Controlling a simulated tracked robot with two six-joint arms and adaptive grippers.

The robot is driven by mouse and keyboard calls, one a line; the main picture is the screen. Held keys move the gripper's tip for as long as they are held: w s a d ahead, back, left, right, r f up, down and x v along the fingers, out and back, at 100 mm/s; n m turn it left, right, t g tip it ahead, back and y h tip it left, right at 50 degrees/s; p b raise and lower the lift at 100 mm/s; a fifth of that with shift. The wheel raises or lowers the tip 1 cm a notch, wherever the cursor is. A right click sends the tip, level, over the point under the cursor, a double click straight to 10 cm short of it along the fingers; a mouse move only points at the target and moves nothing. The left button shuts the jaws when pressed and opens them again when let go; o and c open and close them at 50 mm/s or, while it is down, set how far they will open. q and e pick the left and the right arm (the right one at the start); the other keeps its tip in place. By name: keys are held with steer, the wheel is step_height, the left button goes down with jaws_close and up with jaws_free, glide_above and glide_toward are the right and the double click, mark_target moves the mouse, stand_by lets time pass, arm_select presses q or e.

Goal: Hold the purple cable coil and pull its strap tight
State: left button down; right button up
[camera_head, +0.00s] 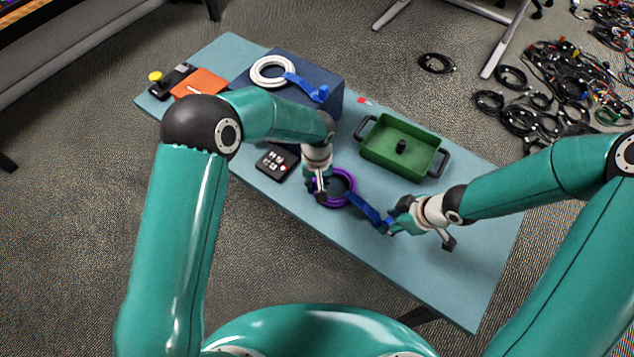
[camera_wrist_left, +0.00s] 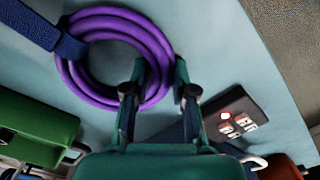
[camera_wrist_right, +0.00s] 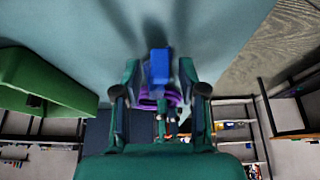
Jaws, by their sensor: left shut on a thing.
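The purple cable coil (camera_head: 340,202) lies at the middle of the table, and it also shows in the left wrist view (camera_wrist_left: 110,22). My left gripper (camera_head: 319,192) is shut on the coil's side, with the cable between its fingers (camera_wrist_left: 158,78). The blue strap (camera_head: 366,208) is around the coil's opposite side, and its tail runs toward my right gripper (camera_head: 420,226). In the right wrist view the fingers stand wide apart (camera_wrist_right: 160,92), with the blue strap (camera_wrist_right: 159,64) between them and touching neither visibly.
A green tray (camera_head: 373,152) with handles holds a small dark object behind the coil. A blue box (camera_head: 331,108) carries a white coil (camera_head: 258,76) with a blue strap. A black case (camera_head: 272,165) lies left of my left gripper. The table's front right (camera_head: 462,285) is clear.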

stand_by(0.4)
arm_select(q)
steer(key=c, duration=0.9)
jaws_free()
steer(key=shift+o, duration=0.2)
steer(key=shift+r, duration=0.1)
step_height(320, 180, up, 12)
arm_select(e)
steer(key=shift+r, duration=0.1)
